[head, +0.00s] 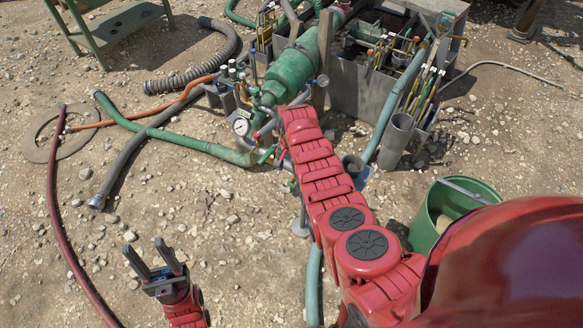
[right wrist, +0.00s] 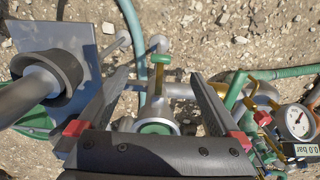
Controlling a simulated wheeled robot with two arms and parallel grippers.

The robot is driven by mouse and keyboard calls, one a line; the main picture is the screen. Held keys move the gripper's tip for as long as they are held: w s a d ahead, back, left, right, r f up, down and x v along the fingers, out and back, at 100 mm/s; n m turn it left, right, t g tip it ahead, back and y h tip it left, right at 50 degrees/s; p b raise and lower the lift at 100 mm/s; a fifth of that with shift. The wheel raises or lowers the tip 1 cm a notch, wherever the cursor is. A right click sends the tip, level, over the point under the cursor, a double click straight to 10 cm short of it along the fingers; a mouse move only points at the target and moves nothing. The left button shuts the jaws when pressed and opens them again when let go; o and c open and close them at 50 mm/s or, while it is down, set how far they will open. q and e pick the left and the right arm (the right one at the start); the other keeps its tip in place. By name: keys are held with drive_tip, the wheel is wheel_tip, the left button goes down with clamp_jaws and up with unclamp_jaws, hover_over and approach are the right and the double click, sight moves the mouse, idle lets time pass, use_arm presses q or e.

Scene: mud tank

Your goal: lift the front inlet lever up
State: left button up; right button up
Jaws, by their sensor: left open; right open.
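My right gripper (right wrist: 158,73) is open, with one finger on each side of the lever and visible gaps to both. I cannot tell whether the lever lies at fingertip depth. In the head view, my red right arm covers the lever and most of the right gripper beside the green pump. My left gripper (head: 153,260) is open and empty over the gravel at the lower left.
A pressure gauge (right wrist: 297,120) and thin pipes sit right of the right gripper. A grey pipe end with a dark collar (right wrist: 46,80) is close on its left. The green pump (head: 293,72) and metal tank (head: 355,92) stand behind. A green bucket (head: 424,222) is at the right.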

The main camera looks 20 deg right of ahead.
sight(290, 184)
wheel_tip(290, 184, down, 9)
drive_tip(key=b, duration=0.7)
drive_tip(key=shift+w+f+b, duration=0.1)
drive_tip(key=shift+f+b, duration=0.05)
drive_tip(key=shift+b, duration=0.15)
drive_tip(key=shift+c, duration=0.4)
drive_tip(key=c, duration=1.4)
drive_tip(key=shift+s+a+r+p, duration=0.2)
drive_tip(key=shift+r+p, duration=0.2)
drive_tip(key=shift+p, duration=0.3)
drive_tip(key=shift+s+a+r+p, duration=0.1)
drive_tip(key=shift+a+r+p, duration=0.2)
drive_tip(key=shift+p, duration=0.4)
drive_tip(key=shift+d, duration=0.1)
drive_tip(key=shift+r, duration=0.1)
